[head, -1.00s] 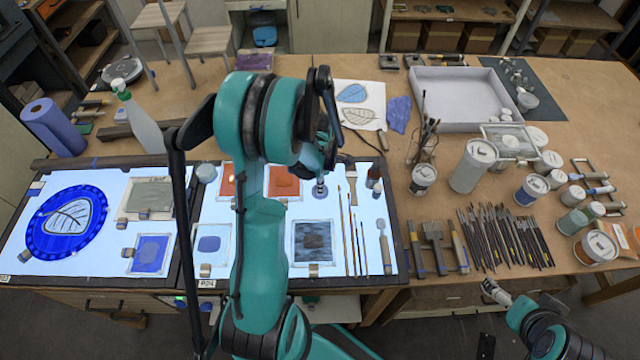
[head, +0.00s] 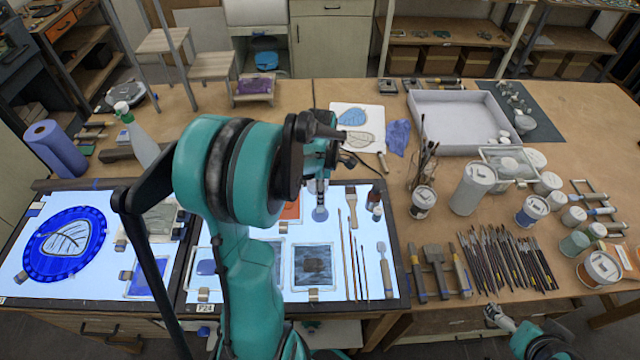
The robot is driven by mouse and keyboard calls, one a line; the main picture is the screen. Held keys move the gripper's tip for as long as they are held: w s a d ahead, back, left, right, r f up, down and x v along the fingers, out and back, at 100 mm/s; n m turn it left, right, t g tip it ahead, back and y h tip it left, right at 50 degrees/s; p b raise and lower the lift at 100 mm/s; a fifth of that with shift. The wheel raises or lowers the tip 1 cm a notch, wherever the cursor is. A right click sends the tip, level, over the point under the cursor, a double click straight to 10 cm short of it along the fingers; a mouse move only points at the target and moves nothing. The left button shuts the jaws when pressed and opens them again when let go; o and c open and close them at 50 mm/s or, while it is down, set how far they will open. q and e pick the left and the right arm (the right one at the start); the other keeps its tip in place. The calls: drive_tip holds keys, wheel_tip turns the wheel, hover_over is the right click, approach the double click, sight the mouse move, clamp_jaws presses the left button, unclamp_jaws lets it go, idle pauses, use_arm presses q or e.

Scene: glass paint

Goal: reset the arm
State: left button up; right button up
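My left arm rises in the middle-left of the head view and bends over the light table. Its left gripper (head: 320,188) is near the arm's far end, above the upper right part of the lit panel, mostly hidden by the arm links; I cannot tell its opening. My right gripper (head: 492,312) is low at the right, in front of the table's front edge. It is small in the view, and its finger opening is unclear.
A light table (head: 394,297) holds a blue round glass plate (head: 40,245), glass samples and brushes. Brushes (head: 505,258), paint jars (head: 472,190) and a white tray (head: 462,140) crowd the right side. A spray bottle (head: 140,138) and purple roll (head: 55,150) stand at left.

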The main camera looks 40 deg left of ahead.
use_arm(q)
drive_tip(key=shift+r, duration=1.9)
drive_tip(key=shift+d+f, duration=0.1)
drive_tip(key=shift+d, duration=0.1)
drive_tip(key=s+d+f+m+t+b, duration=0.2)
drive_tip(key=d+m+b, duration=0.3)
drive_tip(key=m, duration=0.3)
drive_tip(key=s+d+f+m+t+b, duration=0.2)
drive_tip(key=d+m+b, duration=0.3)
drive_tip(key=m, duration=0.3)
drive_tip(key=s+d+f+m+t+b, duration=0.2)
drive_tip(key=s+d+f+m+b, duration=0.1)
drive_tip(key=d+m+b, duration=0.3)
drive_tip(key=shift+s+d+f+m+t, duration=0.35)
drive_tip(key=shift+d+f+m, duration=0.45)
drive_tip(key=shift+m, duration=0.3)
drive_tip(key=shift+s+d+f+m, duration=0.25)
drive_tip(key=shift+d+m, duration=0.2)
drive_tip(key=shift+m, duration=0.45)
